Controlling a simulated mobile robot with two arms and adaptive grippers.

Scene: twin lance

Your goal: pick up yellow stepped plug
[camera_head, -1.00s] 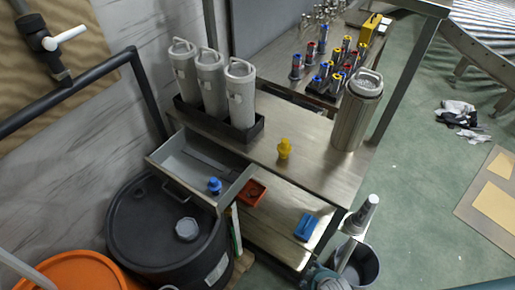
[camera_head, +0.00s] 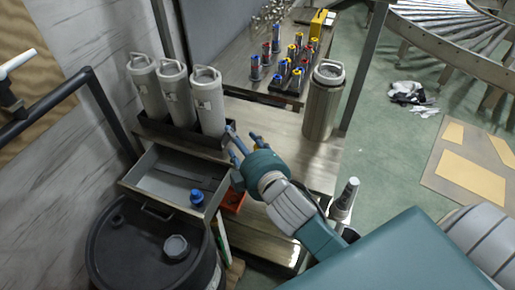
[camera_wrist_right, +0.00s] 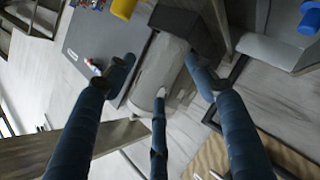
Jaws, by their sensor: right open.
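The yellow stepped plug (camera_head: 254,136) stands on the metal bench top (camera_head: 315,172), mostly hidden behind the fingers of my right gripper in the head view. A yellow piece at the top edge of the right wrist view, likely the same plug (camera_wrist_right: 123,8), is cut off by the frame. My right gripper (camera_head: 238,140) is open over the bench beside the plug. Its blue fingers are spread and empty in the right wrist view (camera_wrist_right: 160,75). My left gripper is not in view.
Three pale canisters (camera_head: 175,92) stand in a black tray (camera_head: 160,129) behind the gripper. A steel flask (camera_head: 322,105) stands to the right. An open drawer (camera_head: 150,177) holds a blue plug (camera_head: 197,197). A black drum (camera_head: 125,235) stands below.

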